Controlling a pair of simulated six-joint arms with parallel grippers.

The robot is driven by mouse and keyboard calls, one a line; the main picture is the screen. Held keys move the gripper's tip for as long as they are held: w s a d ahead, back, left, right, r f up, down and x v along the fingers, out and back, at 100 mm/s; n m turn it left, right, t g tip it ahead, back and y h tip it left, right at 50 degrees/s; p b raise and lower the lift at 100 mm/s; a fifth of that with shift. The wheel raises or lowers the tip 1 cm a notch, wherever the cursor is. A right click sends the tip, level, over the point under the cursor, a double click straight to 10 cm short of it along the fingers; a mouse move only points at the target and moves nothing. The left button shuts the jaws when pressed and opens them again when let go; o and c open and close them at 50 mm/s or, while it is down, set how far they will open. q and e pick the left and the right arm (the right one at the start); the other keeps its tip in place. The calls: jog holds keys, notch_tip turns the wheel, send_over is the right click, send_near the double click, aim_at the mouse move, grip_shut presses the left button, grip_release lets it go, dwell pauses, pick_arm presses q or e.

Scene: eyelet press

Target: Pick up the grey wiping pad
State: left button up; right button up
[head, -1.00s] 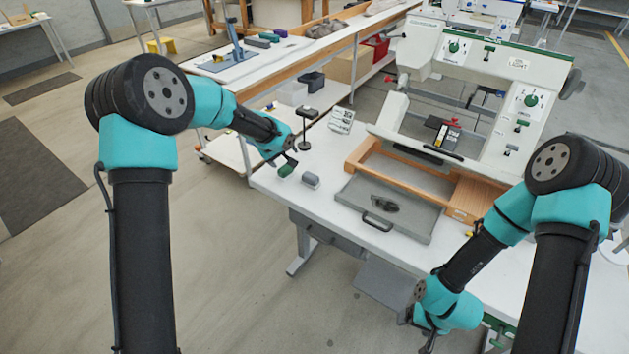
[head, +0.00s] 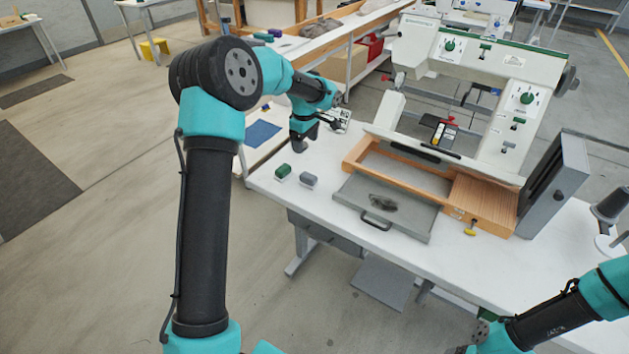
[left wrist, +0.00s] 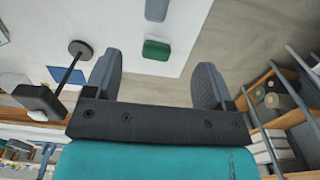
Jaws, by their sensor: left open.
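The grey wiping pad (head: 308,180) lies on the white table near its left front edge. A green pad (head: 283,171) lies just left of it. My left gripper (head: 299,147) points down above the table, behind the two pads. In the left wrist view my left gripper's fingers (left wrist: 156,80) are spread wide with nothing between them. The green pad (left wrist: 156,49) shows beyond the fingertips there, and the grey pad (left wrist: 156,9) is farther off, cut by the top edge. My right arm enters at the lower right, its gripper out of frame.
A grey tray with a handle (head: 370,208) and a wooden frame (head: 348,158) lie right of the pads, before the white press (head: 480,75). A black-topped post stand (left wrist: 76,62) is close beside the left fingers in the wrist view. The table's front edge is near the pads.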

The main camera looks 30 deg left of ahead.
aim_at(308, 175)
pick_arm(q)
jog(key=shift+f, duration=0.1)
notch_tip(308, 175, down, 12)
dwell(0.5)
jog(key=shift+d+f, duration=0.1)
jog(key=shift+w+d+f, duration=0.1)
jog(key=shift+w+f, duration=0.05)
jog(key=shift+f, duration=1.1)
jog(key=shift+w+d+f, duration=0.1)
jog(key=shift+w+f, duration=0.05)
jog(key=shift+f, duration=1.1)
jog(key=shift+c, duration=0.2)
jog(key=c, duration=1)
jog(key=shift+c, duration=0.2)
